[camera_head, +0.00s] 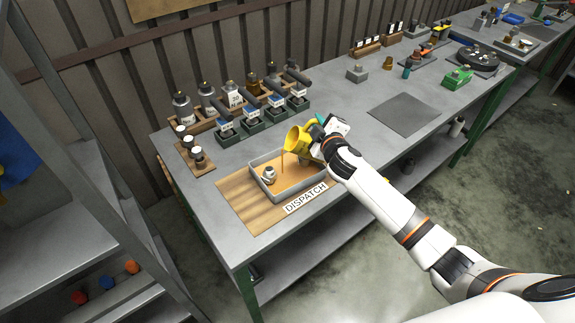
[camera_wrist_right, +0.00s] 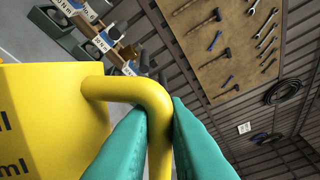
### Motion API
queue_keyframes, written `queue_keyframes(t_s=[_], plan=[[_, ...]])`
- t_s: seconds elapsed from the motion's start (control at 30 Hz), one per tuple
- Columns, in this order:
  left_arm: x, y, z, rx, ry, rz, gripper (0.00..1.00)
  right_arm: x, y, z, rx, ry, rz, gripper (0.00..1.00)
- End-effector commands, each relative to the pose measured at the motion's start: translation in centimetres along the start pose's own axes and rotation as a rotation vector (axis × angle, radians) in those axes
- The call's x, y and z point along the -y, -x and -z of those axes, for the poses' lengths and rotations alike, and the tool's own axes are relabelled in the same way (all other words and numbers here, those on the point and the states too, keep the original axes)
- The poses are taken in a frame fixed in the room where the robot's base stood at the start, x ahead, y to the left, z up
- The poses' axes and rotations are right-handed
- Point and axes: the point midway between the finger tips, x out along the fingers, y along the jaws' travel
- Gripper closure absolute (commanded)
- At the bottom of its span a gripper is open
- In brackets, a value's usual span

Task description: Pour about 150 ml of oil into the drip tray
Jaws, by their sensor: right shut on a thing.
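A yellow jug (camera_head: 295,138) is tilted over the grey drip tray (camera_head: 257,159), and a thin amber stream of oil (camera_head: 282,160) runs from its mouth down into the tray. My right gripper (camera_head: 322,126) is shut on the jug's handle. In the right wrist view the teal fingers (camera_wrist_right: 160,125) close around the yellow handle (camera_wrist_right: 135,90), beside the marked side of the jug (camera_wrist_right: 45,120). A small pale metallic part (camera_head: 268,174) is in the left of the tray. The oil level is too small to tell. My left gripper is not in view.
The tray stands on a wooden board (camera_head: 240,205) labelled DISPATCH at the bench's front edge. Bottles (camera_head: 183,108) and dark green stands (camera_head: 256,125) line the back.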

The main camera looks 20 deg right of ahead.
Motion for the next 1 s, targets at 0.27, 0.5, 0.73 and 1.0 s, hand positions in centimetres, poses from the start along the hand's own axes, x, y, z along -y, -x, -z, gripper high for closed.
queue_keyframes(t_s=[0.27, 0.5, 0.73, 1.0], plan=[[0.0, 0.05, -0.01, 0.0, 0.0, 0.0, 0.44, 0.08, -0.02, -0.14, 0.0, 0.008, 0.002, 1.0], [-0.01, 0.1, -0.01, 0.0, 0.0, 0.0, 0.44, 0.06, -0.03, -0.2, -0.002, 0.017, 0.002, 1.0], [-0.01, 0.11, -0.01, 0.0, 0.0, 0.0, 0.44, 0.03, -0.04, -0.23, -0.003, 0.022, 0.002, 1.0], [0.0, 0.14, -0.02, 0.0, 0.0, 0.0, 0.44, 0.01, -0.05, -0.28, -0.005, 0.028, 0.001, 1.0]])
